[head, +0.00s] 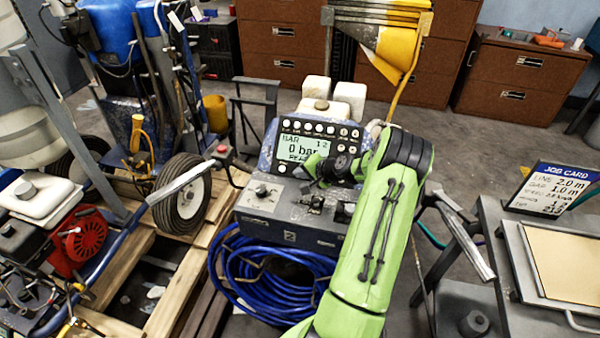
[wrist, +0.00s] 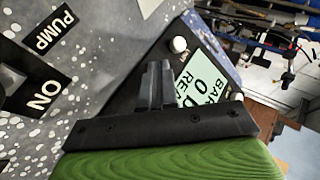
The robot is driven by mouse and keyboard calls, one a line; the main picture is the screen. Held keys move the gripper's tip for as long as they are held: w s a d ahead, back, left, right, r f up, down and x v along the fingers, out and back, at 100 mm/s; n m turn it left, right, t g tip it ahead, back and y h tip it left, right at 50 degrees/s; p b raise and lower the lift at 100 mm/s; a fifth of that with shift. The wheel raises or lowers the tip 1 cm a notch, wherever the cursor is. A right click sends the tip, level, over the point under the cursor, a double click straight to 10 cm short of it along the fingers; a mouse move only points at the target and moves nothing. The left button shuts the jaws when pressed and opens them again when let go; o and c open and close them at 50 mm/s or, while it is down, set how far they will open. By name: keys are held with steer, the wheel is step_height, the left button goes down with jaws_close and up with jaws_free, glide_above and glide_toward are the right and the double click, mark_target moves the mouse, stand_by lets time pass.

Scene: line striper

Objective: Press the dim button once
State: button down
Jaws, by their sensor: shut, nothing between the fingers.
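The control panel (head: 345,135) of the striper faces me in the head view. My gripper (head: 308,178) is shut and empty, close in front of the panel's lower part. In the wrist view my fingers (wrist: 157,66) appear beside the display (wrist: 203,82), below a white button (wrist: 178,45). Contact cannot be told.
PUMP and ON labels (wrist: 50,92) mark the grey housing. A lower box with a knob (head: 262,191) sits below the panel, above a coiled blue hose (head: 240,270). A wheel (head: 185,200) stands left. A job card (head: 550,187) stands on the right-hand table (head: 510,255).

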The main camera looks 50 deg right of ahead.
steer(key=shift+s+a+r+p, duration=0.25)
steer(key=shift+a+r+p, duration=0.1)
steer(key=shift+a+r, duration=0.25)
steer(key=shift+d, duration=0.1)
steer(key=shift+s+a+r+p, duration=0.3)
steer(key=shift+a+r+p, duration=0.05)
steer(key=shift+a+r, duration=0.25)
steer(key=shift+s+a+r+p, duration=0.3)
steer(key=shift+a+r, duration=0.15)
steer(key=shift+r, duration=0.2)
steer(key=shift+s+a+r+p, duration=0.25)
steer(key=shift+a+r+p, duration=0.1)
steer(key=shift+a+r, duration=0.25)
